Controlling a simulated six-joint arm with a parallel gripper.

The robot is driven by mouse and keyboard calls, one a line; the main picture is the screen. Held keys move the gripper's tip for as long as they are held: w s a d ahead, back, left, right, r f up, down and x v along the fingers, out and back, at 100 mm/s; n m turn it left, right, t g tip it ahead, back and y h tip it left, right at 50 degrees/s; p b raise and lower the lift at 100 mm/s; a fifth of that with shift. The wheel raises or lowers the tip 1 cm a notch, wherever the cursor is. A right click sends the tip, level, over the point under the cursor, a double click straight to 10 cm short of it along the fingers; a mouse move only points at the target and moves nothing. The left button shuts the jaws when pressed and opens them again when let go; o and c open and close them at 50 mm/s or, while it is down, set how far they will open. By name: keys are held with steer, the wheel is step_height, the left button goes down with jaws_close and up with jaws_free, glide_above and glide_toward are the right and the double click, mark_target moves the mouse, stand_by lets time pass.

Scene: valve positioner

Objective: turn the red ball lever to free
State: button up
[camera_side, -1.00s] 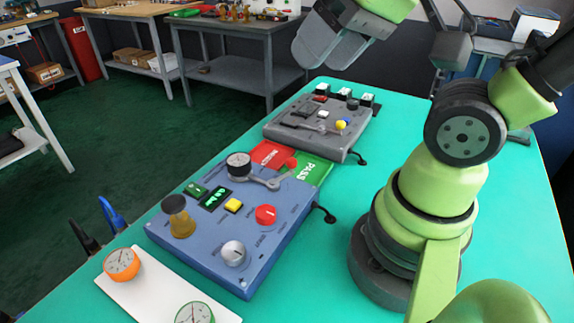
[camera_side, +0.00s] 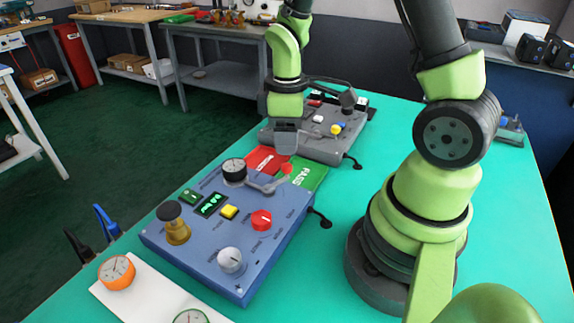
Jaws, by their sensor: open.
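The red ball lever is a grey arm on the blue valve box (camera_side: 222,240). Its red ball (camera_side: 286,168) is at the box's far right edge, beside the green PASS pad. My gripper (camera_side: 285,152) points down just behind the red ball in the picture, above the area between the red pad and the grey box. Its fingers are small and partly unclear here; it is open, and I see nothing held. Whether it touches the ball I cannot tell.
A grey box (camera_side: 325,148) with a yellow ball knob (camera_side: 335,130) stands behind. A red pad (camera_side: 262,160) and a green PASS pad (camera_side: 310,172) lie between the boxes. A white board (camera_side: 140,296) with an orange gauge (camera_side: 116,272) is at front left. Bare teal table lies right.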

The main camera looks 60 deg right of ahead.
mark_target(287, 165)
step_height(287, 165, down, 7)
steer(key=shift+f, duration=0.2)
stand_by(0.3)
jaws_close()
